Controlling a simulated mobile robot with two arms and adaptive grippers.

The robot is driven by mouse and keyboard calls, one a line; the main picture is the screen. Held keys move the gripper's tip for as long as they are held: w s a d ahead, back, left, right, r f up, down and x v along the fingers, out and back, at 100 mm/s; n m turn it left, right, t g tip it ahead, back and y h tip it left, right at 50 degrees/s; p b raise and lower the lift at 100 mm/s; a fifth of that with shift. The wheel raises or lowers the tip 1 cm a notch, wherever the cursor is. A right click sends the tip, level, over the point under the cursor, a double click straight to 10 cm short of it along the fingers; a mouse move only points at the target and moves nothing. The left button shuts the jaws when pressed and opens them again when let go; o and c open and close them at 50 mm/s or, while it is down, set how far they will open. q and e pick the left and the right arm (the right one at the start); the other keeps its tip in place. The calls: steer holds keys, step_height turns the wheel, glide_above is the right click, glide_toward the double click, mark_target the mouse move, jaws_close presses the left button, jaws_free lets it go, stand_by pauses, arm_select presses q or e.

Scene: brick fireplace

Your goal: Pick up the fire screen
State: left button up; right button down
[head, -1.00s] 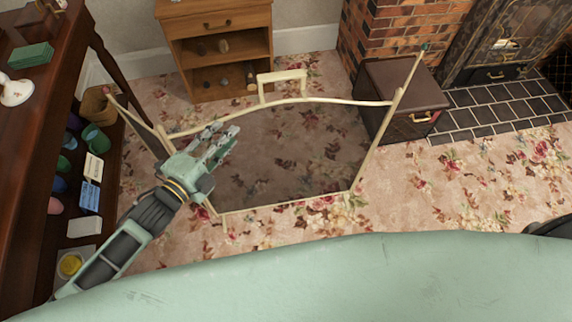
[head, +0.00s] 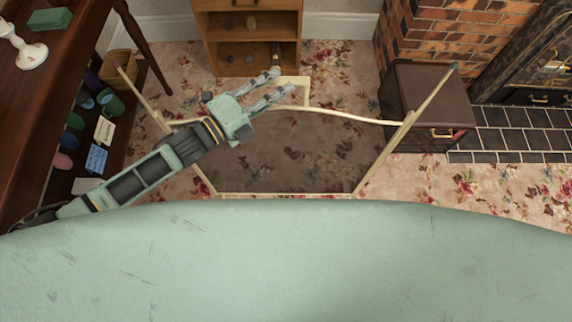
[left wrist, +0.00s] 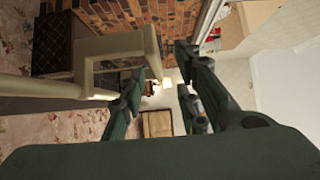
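The fire screen (head: 352,117) stands on the floral carpet with a cream frame, a dark see-through panel and angled side wings. Its cream handle (head: 305,92) rises at the middle of the top rail. My left gripper (head: 283,84) is open, with its fingertips close to the left part of the handle and its arm over the screen's left side. In the left wrist view the handle (left wrist: 110,44) is at the left finger, and the gap between the fingers (left wrist: 160,76) looks empty. Whether finger and handle touch cannot be told. My right gripper is out of view.
A wooden cabinet (head: 253,52) stands behind the screen. A dark brown box (head: 430,90) is close to the right wing, beside the brick fireplace (head: 455,30) and black-tiled hearth (head: 510,130). A dark wooden table (head: 70,60) with shelved items is at the left.

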mark_target(291, 80)
arm_select(q)
steer(key=x, duration=0.4)
steer(key=shift+w+d+f, duration=0.2)
steer(key=shift+c, duration=0.3)
jaws_close()
steer(key=shift+w+r, duration=0.1)
steer(key=shift+r, duration=0.25)
